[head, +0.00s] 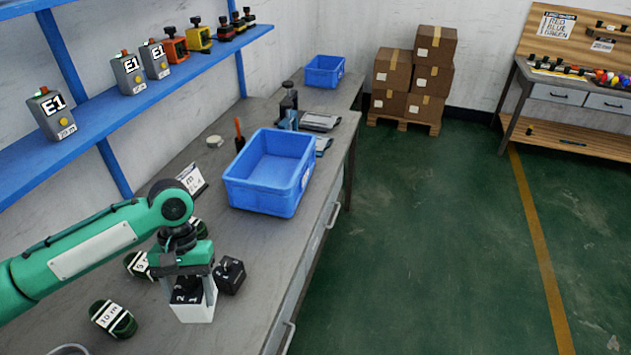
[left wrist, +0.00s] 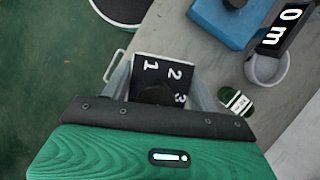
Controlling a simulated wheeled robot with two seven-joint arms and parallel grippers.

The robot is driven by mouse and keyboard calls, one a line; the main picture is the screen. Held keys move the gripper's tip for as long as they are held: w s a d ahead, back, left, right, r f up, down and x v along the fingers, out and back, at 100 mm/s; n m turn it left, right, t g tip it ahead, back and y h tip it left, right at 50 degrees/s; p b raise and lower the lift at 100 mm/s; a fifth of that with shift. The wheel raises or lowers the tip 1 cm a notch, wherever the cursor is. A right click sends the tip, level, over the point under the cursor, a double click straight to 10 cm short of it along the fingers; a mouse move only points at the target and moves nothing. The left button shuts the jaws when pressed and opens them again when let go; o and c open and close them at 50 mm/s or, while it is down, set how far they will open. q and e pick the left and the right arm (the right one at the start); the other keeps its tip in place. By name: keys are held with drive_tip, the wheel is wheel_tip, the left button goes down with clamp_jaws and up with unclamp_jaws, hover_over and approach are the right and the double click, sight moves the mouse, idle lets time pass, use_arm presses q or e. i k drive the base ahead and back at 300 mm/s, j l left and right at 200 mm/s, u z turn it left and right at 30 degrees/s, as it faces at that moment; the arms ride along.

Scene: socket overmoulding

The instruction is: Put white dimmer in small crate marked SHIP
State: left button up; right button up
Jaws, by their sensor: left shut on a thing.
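The white dimmer (head: 196,305) has a white body and a black top face with white numbers. My left gripper (head: 185,275) is above it with its jaws shut on it. In the left wrist view the dimmer's black numbered face (left wrist: 165,75) shows just beyond the gripper (left wrist: 155,105). I cannot tell whether its base touches the bench. A larger blue crate (head: 234,194) stands farther along the bench, and a smaller blue crate (head: 324,79) stands at the far end. I can read no SHIP mark on either. My right gripper is out of view.
A black dimmer (head: 230,276) stands right beside the held one. A white card (head: 192,178), a screwdriver (head: 239,135) and a dark tool (head: 289,100) are near the crates. A blue shelf (head: 95,108) runs above the bench.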

sight(289, 171)
drive_tip(key=i+l+z, duration=0.1)
drive_tip(key=i+z, duration=0.2)
drive_tip(key=z, duration=0.2)
drive_tip(key=i+z, duration=0.3)
drive_tip(key=z, duration=0.15)
drive_tip(key=i+j, duration=0.1)
drive_tip(key=i, duration=0.25)
drive_tip(key=i+j, duration=0.1)
drive_tip(key=i, duration=0.2)
